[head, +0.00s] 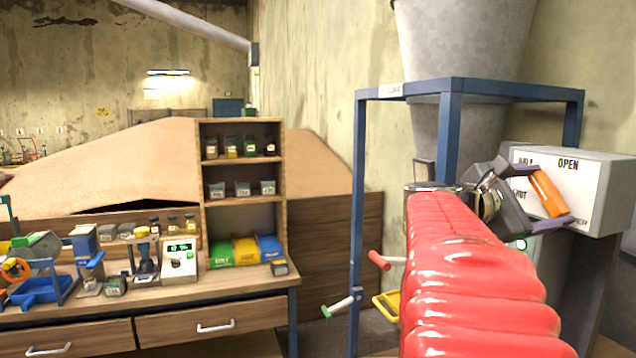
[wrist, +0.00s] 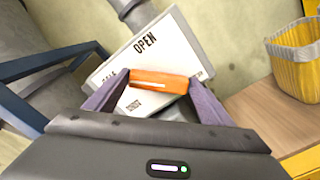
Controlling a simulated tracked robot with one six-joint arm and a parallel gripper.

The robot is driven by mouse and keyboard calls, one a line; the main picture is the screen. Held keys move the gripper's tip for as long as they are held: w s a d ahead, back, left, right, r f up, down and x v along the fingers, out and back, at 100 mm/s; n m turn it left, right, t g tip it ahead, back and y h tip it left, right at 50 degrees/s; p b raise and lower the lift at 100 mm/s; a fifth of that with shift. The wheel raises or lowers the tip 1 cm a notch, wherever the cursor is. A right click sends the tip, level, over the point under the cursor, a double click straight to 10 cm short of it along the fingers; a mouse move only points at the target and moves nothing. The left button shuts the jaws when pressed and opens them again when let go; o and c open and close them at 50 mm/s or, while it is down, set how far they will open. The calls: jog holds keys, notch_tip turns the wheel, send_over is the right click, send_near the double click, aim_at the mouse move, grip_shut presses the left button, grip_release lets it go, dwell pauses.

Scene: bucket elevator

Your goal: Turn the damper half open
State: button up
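The damper's orange handle (head: 547,193) sits in front of a white label box (head: 605,185) marked OPEN at the top, with HALF and another word partly hidden. In the wrist view the orange handle (wrist: 157,84) lies across the gap between the two purple fingers, roughly level with their tips, tilted slightly. My gripper (wrist: 157,80) is spread wide, one finger by each end of the handle. I cannot tell whether they touch it. In the head view my gripper (head: 545,193) and red-sleeved arm hide the lever's base and part of the box.
A blue steel frame (head: 452,130) holds a grey hopper (head: 465,40) left of the box. A yellow basket (wrist: 293,62) stands at right in the wrist view. A cluttered workbench (head: 215,322) fills the left.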

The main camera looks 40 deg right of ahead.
jog(key=o, duration=0.3)
jog(key=shift+a, duration=0.1)
jog(key=v, duration=1.3)
jog(key=shift+w+a, duration=0.2)
jog(key=shift+a, duration=0.05)
dwell(0.5)
